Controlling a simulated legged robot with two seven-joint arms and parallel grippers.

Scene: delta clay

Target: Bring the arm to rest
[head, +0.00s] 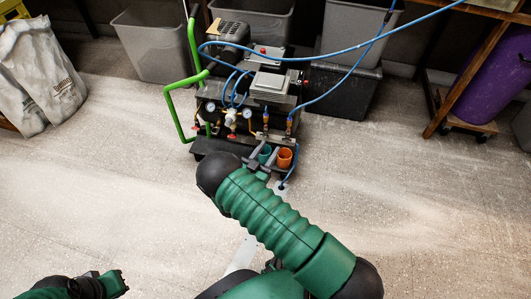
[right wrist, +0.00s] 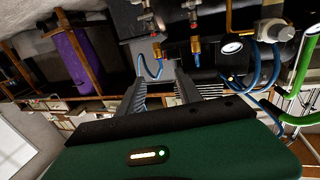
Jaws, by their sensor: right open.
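My right arm, in green bellows, reaches up the middle of the head view to the front of a machine.
The machine (head: 240,108) has gauges, brass valves, blue hoses and a green pipe (head: 172,110). Grey bins (head: 150,48) stand behind it. White sacks (head: 38,75) are at left, a purple cylinder (head: 490,85) and wooden frame at right. The floor (head: 110,180) in front is clear.

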